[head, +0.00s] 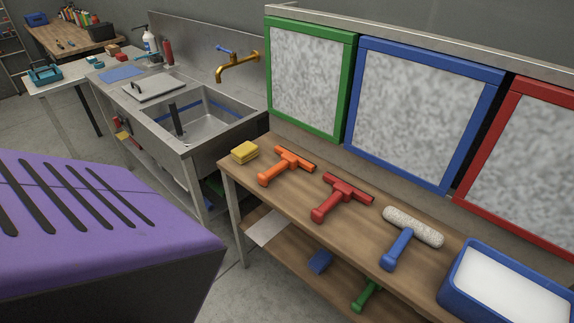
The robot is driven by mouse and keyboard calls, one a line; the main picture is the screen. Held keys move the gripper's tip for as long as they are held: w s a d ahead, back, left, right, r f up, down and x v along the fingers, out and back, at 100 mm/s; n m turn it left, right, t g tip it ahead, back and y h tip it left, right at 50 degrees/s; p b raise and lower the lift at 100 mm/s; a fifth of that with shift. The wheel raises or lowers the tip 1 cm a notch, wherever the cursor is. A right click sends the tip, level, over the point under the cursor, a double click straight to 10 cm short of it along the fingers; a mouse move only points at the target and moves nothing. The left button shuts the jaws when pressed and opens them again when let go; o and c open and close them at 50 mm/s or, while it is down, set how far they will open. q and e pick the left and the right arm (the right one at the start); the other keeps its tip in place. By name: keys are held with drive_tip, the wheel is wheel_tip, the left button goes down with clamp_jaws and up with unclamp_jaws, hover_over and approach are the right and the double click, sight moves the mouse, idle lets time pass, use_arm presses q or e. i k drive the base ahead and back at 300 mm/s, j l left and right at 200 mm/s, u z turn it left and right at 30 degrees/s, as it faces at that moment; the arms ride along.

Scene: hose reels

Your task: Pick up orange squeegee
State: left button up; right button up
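The orange squeegee (286,165) lies on the wooden workbench (317,228), near its left end. Its T-shaped head points up and to the right, toward the framed panels, and its handle points down and to the left. A yellow sponge (244,152) lies just left of it, and a red squeegee (341,197) lies to its right, apart from it. Nothing covers the orange squeegee. Neither of my grippers shows in the head view.
A roller with a blue handle (398,249) and a blue tray (505,287) sit further right on the bench. Green (350,88), blue (358,110) and red (508,111) framed panels stand behind. A steel sink (205,125) adjoins at left. Items lie on the lower shelf (290,246).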

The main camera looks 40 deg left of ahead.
sight(289, 160)
drive_tip(key=u, duration=1.35)
